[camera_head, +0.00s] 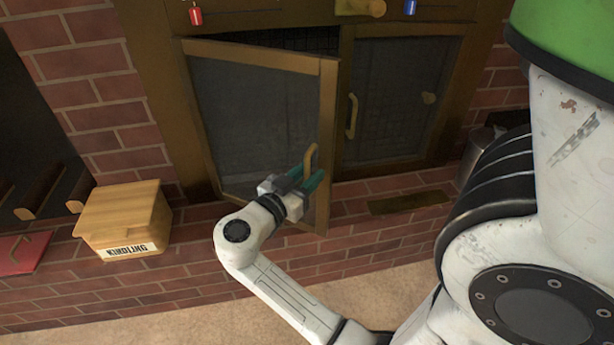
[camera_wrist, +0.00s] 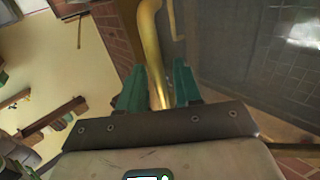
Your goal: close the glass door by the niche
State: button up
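The glass door (camera_head: 250,125) is the left one of a brown-framed pair set in brick. It stands ajar, swung out, with a dark gap along its top. Its brass handle (camera_head: 311,160) is near its free right edge; the handle also shows in the wrist view (camera_wrist: 151,45). My gripper (camera_head: 305,178) is at this handle, its green fingers apart on either side of it. In the wrist view the handle runs between the fingers (camera_wrist: 159,85), with what looks like a small gap beside it. Firm contact is not visible.
The right door (camera_head: 390,100) looks shut. A wooden kindling box (camera_head: 125,215) stands on the brick ledge at left, near the door's hinge side. A dark niche (camera_head: 30,130) and a red object (camera_head: 22,252) lie further left. A metal canister (camera_head: 480,150) stands at right.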

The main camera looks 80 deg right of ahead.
jog(key=shift+c, duration=0.3)
grip_shut()
dwell(0.3)
